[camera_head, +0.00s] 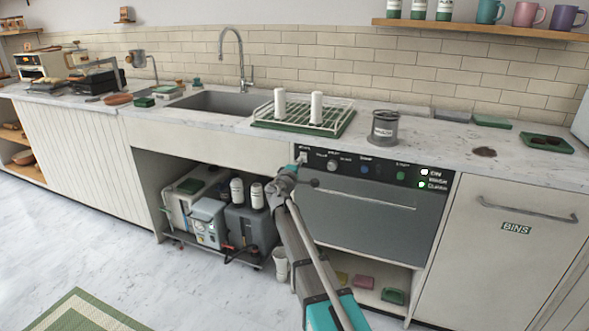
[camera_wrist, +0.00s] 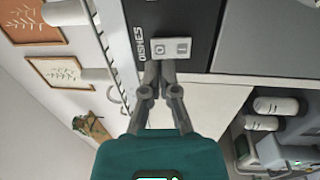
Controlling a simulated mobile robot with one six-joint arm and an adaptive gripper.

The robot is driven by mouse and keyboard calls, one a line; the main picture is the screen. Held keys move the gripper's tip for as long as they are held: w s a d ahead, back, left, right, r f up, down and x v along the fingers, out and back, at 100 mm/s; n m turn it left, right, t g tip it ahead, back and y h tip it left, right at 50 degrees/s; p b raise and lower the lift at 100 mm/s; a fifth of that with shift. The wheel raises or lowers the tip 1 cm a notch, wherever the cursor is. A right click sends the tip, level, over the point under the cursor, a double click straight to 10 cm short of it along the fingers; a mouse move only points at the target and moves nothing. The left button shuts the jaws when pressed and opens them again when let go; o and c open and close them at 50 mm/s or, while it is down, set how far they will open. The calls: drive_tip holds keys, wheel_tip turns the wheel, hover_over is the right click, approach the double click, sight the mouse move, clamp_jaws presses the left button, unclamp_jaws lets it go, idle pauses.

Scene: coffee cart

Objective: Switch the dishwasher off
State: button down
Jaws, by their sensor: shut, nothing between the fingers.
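The dishwasher (camera_head: 355,210) is built in under the counter, with a grey door and a black control panel along its top. Its panel has knobs, coloured buttons and lit indicator lights (camera_head: 423,178) at the right end, one beside the word ON. In the wrist view, a pale rocker switch (camera_wrist: 172,48) with two marked halves sits on the panel beside the word DISHES. My gripper (camera_wrist: 160,68) is shut and empty, its fingertips at the lower edge of the switch; I cannot tell if they touch. In the head view, my gripper (camera_head: 299,162) is at the panel's left end.
An open bay left of the dishwasher holds grey machines (camera_head: 250,225) and white bottles. Above are a dish rack (camera_head: 303,116), a metal canister (camera_head: 383,127) and the sink (camera_head: 220,103). A BINS cupboard (camera_head: 510,260) stands to the right.

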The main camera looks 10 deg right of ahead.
sight(304, 154)
drive_tip(key=shift+x, duration=1.45)
drive_tip(key=shift+w+d+r, duration=0.15)
drive_tip(key=shift+w, duration=0.1)
drive_tip(key=shift+s, duration=0.1)
drive_tip(key=shift+s+a+p, duration=0.25)
drive_tip(key=shift+s+p, duration=0.05)
drive_tip(key=shift+s, duration=0.2)
drive_tip(key=s+a+r+p, duration=0.1)
drive_tip(key=s+a, duration=0.5)
drive_tip(key=s, duration=0.5)
drive_tip(key=shift+a+r, duration=0.3)
drive_tip(key=shift+r, duration=0.05)
